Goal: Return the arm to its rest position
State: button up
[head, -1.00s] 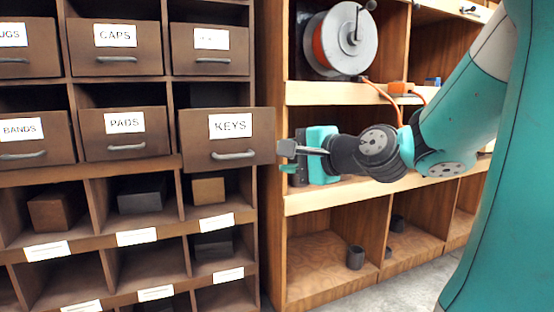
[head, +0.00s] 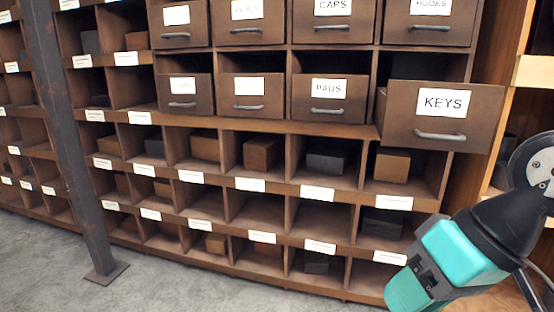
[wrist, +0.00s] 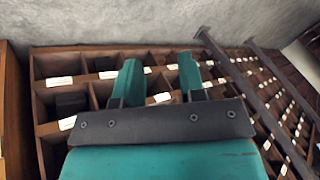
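My gripper shows in the wrist view (wrist: 158,78) as two teal fingers standing apart, with nothing between them. It is open and empty, with shelving behind it. In the head view, a teal and dark end part of my arm is at the lower right, below the KEYS drawer and apart from it. The fingertips cannot be made out in the head view. The KEYS drawer (head: 468,118) is brown with a white label and grey handle, and it sticks out further than the drawers beside it.
A brown rack of cubbyholes (head: 345,190) holds several dark and brown boxes and labelled drawers. A dark metal post (head: 72,150) stands on the left. Grey floor (head: 165,285) is clear in front. A wooden shelf unit (head: 538,70) is at the right edge.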

jog(key=s+f+n+g+h, duration=0.1)
jog(key=s+n+g, duration=0.1)
jog(key=s+n, duration=0.15)
notch_tip(320, 180, up, 36)
jog(key=p, duration=3.5)
jog(key=shift+s+a+p, duration=0.2)
jog(key=shift+a+p, duration=0.15)
jog(key=shift+p, duration=0.05)
jog(key=shift+d+f, duration=0.1)
jog(key=shift+f, duration=0.05)
